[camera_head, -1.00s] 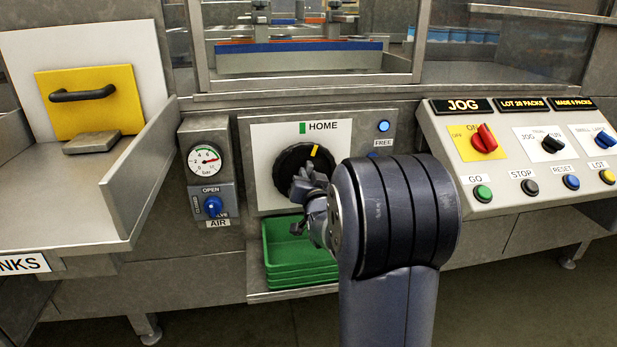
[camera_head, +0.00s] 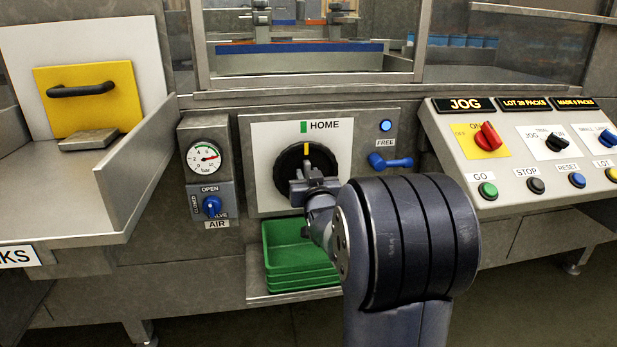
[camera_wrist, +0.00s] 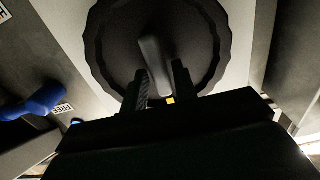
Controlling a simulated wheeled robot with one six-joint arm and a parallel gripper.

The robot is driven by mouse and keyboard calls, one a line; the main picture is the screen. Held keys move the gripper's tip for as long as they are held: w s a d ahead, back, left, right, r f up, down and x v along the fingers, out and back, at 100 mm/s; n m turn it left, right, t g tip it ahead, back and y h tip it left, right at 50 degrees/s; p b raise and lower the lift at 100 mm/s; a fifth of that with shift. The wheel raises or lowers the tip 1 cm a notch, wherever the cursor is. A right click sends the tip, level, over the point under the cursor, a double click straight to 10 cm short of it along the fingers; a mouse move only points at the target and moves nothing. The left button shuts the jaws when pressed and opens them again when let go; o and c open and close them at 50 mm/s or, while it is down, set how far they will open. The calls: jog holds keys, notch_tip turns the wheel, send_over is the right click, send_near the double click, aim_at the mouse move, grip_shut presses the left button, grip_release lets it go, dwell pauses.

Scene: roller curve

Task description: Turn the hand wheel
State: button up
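The hand wheel (camera_head: 283,172) is a black round knob on a white panel marked HOME. Its yellow mark stands at the top, close below the green HOME mark (camera_head: 303,127). In the wrist view the wheel (camera_wrist: 111,45) shows a scalloped rim and a raised grip bar (camera_wrist: 153,58). My gripper (camera_head: 312,182) is in front of the wheel and hides its lower middle. In the wrist view my gripper's fingers (camera_wrist: 161,80) lie on both sides of the bar and appear closed on it. The yellow mark shows partly between them.
A blue lever (camera_head: 390,162) marked FREE sits right of the wheel, under a lit blue lamp (camera_head: 385,126). The air gauge (camera_head: 204,158) and blue valve (camera_head: 212,206) are on the left. Green trays (camera_head: 300,270) are stacked below. A sloped control console (camera_head: 510,185) stands right.

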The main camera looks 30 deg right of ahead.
jog(key=shift+o, duration=1)
jog(key=shift+s, duration=0.15)
jog(key=p+v, duration=0.2)
jog(key=v, duration=0.8)
jog(key=shift+s, duration=0.25)
jog(key=b+x, duration=0.1)
jog(key=x, duration=0.9)
jog(key=shift+w+b, duration=0.35)
jog(key=shift+w, duration=0.05)
